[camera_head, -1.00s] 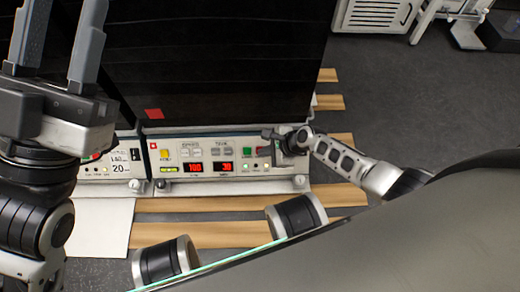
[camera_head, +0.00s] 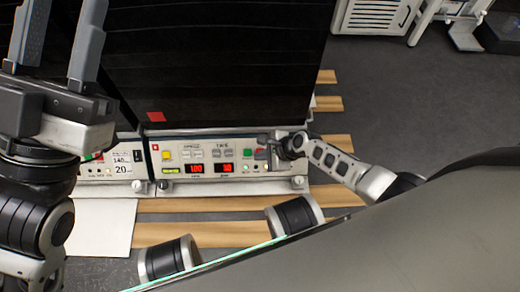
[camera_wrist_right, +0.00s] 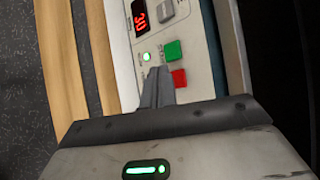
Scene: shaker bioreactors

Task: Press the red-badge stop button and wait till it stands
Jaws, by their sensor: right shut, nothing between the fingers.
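The shaker with a red badge (camera_head: 155,117) on its dark front has a pale control panel (camera_head: 215,180). Its red stop button (camera_head: 260,151) is at the panel's right end, right of a green button (camera_head: 246,153). They also show in the wrist view, red (camera_wrist_right: 179,78) beside green (camera_wrist_right: 173,51). My right gripper (camera_head: 266,153) is shut and empty. Its fingertips (camera_wrist_right: 160,74) overlap the red button's edge in the wrist view; I cannot tell whether they touch it. My left gripper (camera_head: 68,8) is open at the upper left, away from the panel.
Red displays (camera_head: 195,169) on the panel are lit; the wrist view's display (camera_wrist_right: 140,18) reads 30. A neighbouring panel (camera_head: 110,172) adjoins on the left. A yellow button (camera_head: 167,155) sits at the panel's left. Wooden slats (camera_head: 210,205) lie below; the grey floor (camera_head: 420,100) at right is open.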

